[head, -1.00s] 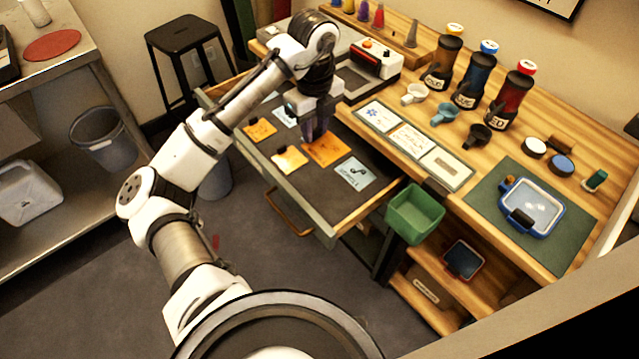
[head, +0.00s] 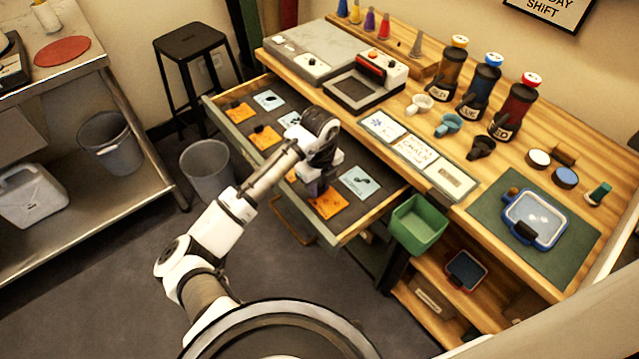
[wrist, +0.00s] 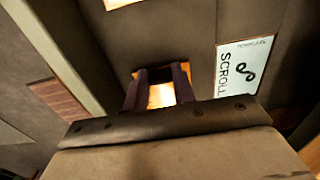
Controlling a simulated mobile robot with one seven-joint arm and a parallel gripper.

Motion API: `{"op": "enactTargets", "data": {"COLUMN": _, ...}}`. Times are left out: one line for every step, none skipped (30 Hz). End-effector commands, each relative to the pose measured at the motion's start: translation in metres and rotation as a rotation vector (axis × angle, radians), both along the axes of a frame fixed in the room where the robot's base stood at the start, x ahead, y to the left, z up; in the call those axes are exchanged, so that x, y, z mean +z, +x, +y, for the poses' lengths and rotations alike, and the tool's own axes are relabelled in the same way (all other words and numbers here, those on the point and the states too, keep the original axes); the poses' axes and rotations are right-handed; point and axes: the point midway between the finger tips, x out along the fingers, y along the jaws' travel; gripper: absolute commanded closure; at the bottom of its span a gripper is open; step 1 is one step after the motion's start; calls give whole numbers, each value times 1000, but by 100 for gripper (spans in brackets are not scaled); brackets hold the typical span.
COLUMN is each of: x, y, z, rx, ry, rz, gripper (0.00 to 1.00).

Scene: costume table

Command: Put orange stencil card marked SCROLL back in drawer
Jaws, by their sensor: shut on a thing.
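My gripper (head: 317,188) is over the front right part of the open drawer (head: 345,232), with an orange card (head: 327,204) at its fingers. In the wrist view the fingers (wrist: 161,72) are shut on this card (wrist: 161,96), bright between them; its marking cannot be read. The card lies over the drawer floor, but I cannot tell whether it touches it. A light blue card (head: 358,183) marked SCROLL lies just to its right and also shows in the wrist view (wrist: 243,68).
More orange cards (head: 264,136) and light blue cards (head: 268,100) lie in the drawer's left part. A green bin (head: 418,226) hangs by the drawer's right end. The workbench (head: 420,105) behind holds a label board, jars and cups. A grey bucket (head: 207,172) stands left.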

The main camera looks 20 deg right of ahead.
Motion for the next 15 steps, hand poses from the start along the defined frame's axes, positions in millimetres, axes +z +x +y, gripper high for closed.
{"op": "enactTargets", "data": {"x": -2, "y": 0, "z": 0, "rx": 1, "ry": -1, "rz": -1, "gripper": 96}}
{"op": "enactTargets", "data": {"x": -2, "y": 0, "z": 0, "rx": 1, "ry": -1, "rz": -1, "gripper": 96}}
{"op": "enactTargets", "data": {"x": -2, "y": 0, "z": 0, "rx": 0, "ry": -1, "rz": -1, "gripper": 96}}
{"op": "enactTargets", "data": {"x": -2, "y": 0, "z": 0, "rx": 0, "ry": -1, "rz": -1, "gripper": 96}}
{"op": "enactTargets", "data": {"x": -2, "y": 0, "z": 0, "rx": 0, "ry": -1, "rz": -1, "gripper": 96}}
{"op": "enactTargets", "data": {"x": -2, "y": 0, "z": 0, "rx": 0, "ry": -1, "rz": -1, "gripper": 96}}
{"op": "enactTargets", "data": {"x": -2, "y": 0, "z": 0, "rx": 0, "ry": -1, "rz": -1, "gripper": 96}}
{"op": "enactTargets", "data": {"x": -2, "y": 0, "z": 0, "rx": 0, "ry": -1, "rz": -1, "gripper": 96}}
{"op": "enactTargets", "data": {"x": -4, "y": 0, "z": 0, "rx": 0, "ry": -1, "rz": -1, "gripper": 96}}
{"op": "enactTargets", "data": {"x": -5, "y": 0, "z": 0, "rx": 0, "ry": -1, "rz": -1, "gripper": 96}}
{"op": "enactTargets", "data": {"x": -6, "y": 0, "z": 0, "rx": 0, "ry": -1, "rz": -1, "gripper": 96}}
{"op": "enactTargets", "data": {"x": -5, "y": 0, "z": 0, "rx": 0, "ry": -1, "rz": -1, "gripper": 70}}
{"op": "enactTargets", "data": {"x": -5, "y": 0, "z": 0, "rx": 0, "ry": -1, "rz": -1, "gripper": 66}}
{"op": "enactTargets", "data": {"x": -5, "y": 0, "z": 0, "rx": 0, "ry": -1, "rz": -1, "gripper": 62}}
{"op": "enactTargets", "data": {"x": -5, "y": 0, "z": 0, "rx": 0, "ry": -1, "rz": -1, "gripper": 57}}
